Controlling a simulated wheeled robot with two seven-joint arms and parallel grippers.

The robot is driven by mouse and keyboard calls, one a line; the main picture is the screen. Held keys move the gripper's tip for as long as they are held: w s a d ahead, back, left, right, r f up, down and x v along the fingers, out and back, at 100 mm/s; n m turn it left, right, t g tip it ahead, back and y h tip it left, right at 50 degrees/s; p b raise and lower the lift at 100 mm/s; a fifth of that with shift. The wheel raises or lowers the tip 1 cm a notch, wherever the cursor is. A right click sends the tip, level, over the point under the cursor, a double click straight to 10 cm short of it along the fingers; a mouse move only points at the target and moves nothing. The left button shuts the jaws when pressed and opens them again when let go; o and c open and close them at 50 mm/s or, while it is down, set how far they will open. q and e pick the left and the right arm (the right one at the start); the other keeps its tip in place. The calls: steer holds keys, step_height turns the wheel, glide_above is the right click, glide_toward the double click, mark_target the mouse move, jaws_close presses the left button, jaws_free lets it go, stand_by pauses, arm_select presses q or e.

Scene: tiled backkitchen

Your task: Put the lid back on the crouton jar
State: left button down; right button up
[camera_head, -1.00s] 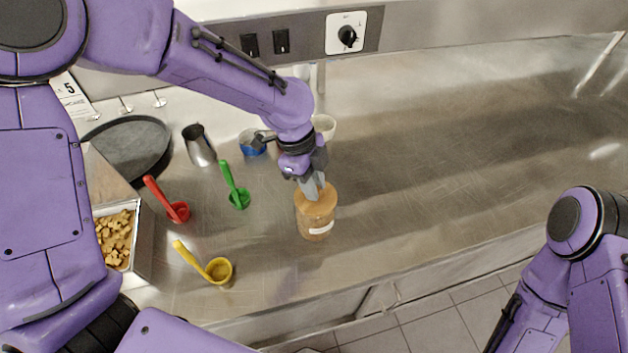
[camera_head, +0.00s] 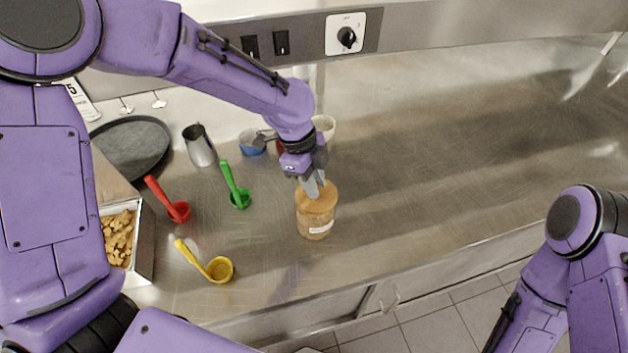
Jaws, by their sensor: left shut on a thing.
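The crouton jar (camera_head: 314,225) stands upright on the steel counter, right of the scoops, with a white label low on its front. The round wooden-coloured lid (camera_head: 322,203) is at the jar's mouth and looks about level. My left gripper (camera_head: 314,190) points down from above and is shut on the lid, at its top. Whether the lid is fully seated cannot be told from here. My right gripper is out of view; only part of my right arm shows at the lower right.
Red (camera_head: 179,212), green (camera_head: 240,199) and yellow (camera_head: 220,269) scoops lie left of the jar. A metal pan of croutons (camera_head: 145,245), a dark round tray (camera_head: 130,150), a steel cup (camera_head: 200,147) and small bowls stand further left and behind. The counter (camera_head: 450,160) to the right is clear.

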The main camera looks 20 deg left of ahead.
arm_select(q)
steer(key=shift+s+r, duration=0.1)
steer(key=shift+s, duration=0.05)
steer(key=shift+s+r+p, duration=0.2)
steer(key=shift+s+p, duration=0.1)
steer(key=shift+s, duration=0.15)
steer(key=shift+f, duration=0.2)
stand_by(0.6)
stand_by(0.5)
steer(key=shift+c, duration=2)
jaws_free()
steer(key=shift+r, duration=3.5)
